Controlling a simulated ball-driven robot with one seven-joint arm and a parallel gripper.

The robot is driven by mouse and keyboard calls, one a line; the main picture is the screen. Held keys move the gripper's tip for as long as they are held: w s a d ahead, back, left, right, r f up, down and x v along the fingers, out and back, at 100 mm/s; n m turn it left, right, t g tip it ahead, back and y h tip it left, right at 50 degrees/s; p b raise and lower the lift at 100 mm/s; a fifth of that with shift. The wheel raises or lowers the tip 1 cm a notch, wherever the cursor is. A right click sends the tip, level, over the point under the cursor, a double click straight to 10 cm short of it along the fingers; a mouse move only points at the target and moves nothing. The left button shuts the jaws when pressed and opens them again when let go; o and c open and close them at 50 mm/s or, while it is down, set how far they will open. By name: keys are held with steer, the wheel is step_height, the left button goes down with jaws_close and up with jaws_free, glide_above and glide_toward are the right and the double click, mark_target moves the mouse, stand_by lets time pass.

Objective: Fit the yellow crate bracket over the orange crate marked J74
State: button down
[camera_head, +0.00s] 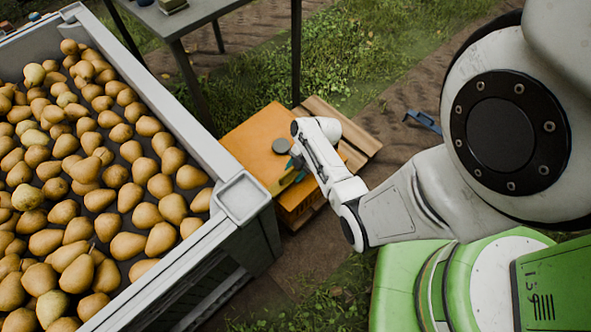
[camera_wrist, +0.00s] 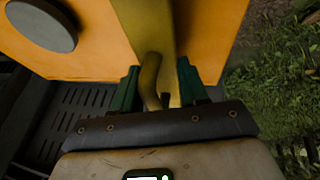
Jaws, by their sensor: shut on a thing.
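The orange crate (camera_head: 254,137) stands on the ground between the grey bin and my arm, and its flat orange face also fills much of the wrist view (camera_wrist: 85,52). I cannot read any marking on it. My gripper (camera_head: 295,165) is low over the crate's near part. In the wrist view its green fingers (camera_wrist: 158,90) are shut on the yellow crate bracket (camera_wrist: 161,40), a curved, dull yellow piece. The bracket lies against or just over the orange face; I cannot tell whether they touch. My arm hides part of the crate in the head view.
A grey bin (camera_head: 241,199) full of pears (camera_head: 75,190) stands close on the left. A grey round disc (camera_head: 281,146) is on the crate. Wooden slats (camera_head: 350,140) lie beside it. A table (camera_head: 200,12) stands behind. A blue object (camera_head: 423,121) lies on the ground at right.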

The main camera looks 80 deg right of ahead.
steer(key=shift+f+b, duration=0.8)
steer(key=shift+f, duration=0.2)
steer(key=c, duration=0.7)
jaws_free()
steer(key=shift+o, duration=1)
steer(key=shift+s, duration=0.1)
steer(key=shift+a, duration=0.1)
steer(key=p+v, duration=0.4)
steer(key=v, duration=0.7)
